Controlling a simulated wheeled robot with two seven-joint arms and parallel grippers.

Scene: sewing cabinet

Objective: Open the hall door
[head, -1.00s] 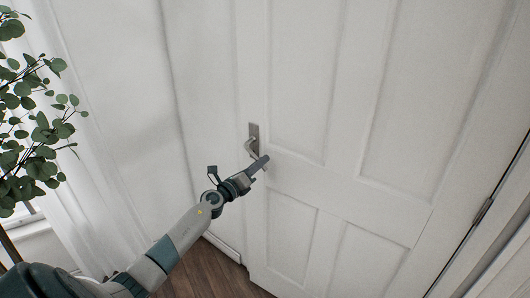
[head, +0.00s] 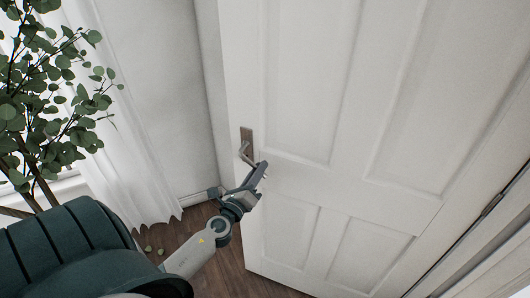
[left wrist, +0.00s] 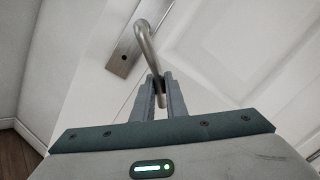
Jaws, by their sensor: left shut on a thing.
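The white panelled hall door (head: 305,185) stands ajar, its left edge standing clear of the wall. Its metal handle (head: 244,152) sits on a plate (head: 247,137) near that left edge. My left gripper (head: 258,176) is at the handle, low on the door's left side. In the left wrist view the curved handle (left wrist: 146,45) runs down between the two fingers of my left gripper (left wrist: 160,92), which are shut on it. The plate with a dark keyhole (left wrist: 124,57) shows beside it. My right gripper is not in view.
A leafy plant (head: 50,95) stands at the left by a white curtain (head: 140,150). Bare wooden floor (head: 228,262) shows below the door's left edge. The hinge side and frame (head: 480,240) are at the right.

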